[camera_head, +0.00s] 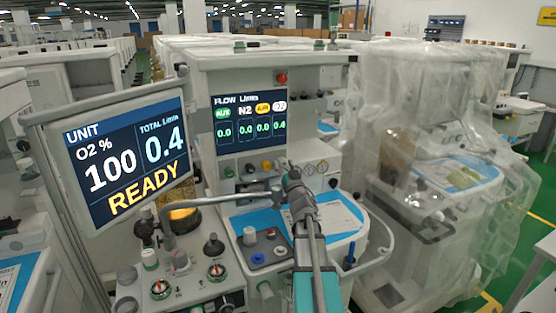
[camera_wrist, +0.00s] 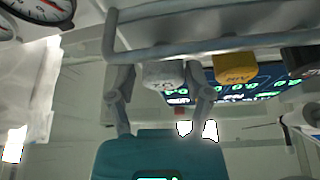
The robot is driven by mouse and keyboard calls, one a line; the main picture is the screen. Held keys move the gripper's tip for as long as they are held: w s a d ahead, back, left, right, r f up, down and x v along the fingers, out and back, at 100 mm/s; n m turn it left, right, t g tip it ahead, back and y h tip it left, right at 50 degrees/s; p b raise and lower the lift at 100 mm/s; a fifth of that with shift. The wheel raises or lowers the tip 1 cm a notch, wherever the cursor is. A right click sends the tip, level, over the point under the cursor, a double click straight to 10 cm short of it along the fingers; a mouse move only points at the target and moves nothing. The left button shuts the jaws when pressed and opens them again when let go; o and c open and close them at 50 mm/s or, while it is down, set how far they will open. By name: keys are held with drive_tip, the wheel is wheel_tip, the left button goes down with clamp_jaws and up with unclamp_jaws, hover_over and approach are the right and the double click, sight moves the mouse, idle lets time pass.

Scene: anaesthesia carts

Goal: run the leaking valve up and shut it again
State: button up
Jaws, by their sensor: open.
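The flow screen (camera_head: 250,122) on the cart shows 0.4 in the white O2 column and 0.0 in the others. The white knob (camera_wrist: 163,75) shows upside down in the wrist view, its lettering reading as O2. My gripper (camera_wrist: 159,84) is open, one finger on each side of this knob. The right finger appears very near the knob; a gap shows at the left. I cannot tell whether either touches. In the head view my gripper (camera_head: 291,178) reaches the knob row and hides the white knob there.
The yellow AIR knob (camera_wrist: 235,67) sits close beside my right finger, with a black knob (camera_wrist: 302,60) farther right. A grey bar (camera_wrist: 200,45) runs along the knobs. The monitor (camera_head: 125,158) reads O2 100, total 0.4, READY. A plastic-wrapped cart (camera_head: 430,150) stands right.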

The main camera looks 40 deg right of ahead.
drive_tip(key=shift+w+r, duration=0.2)
drive_tip(key=shift+w, duration=0.2)
drive_tip(key=c, duration=0.7)
drive_tip(key=shift+d, duration=0.35)
drive_tip(key=shift+c, duration=0.9)
drive_tip(key=shift+a, duration=0.3)
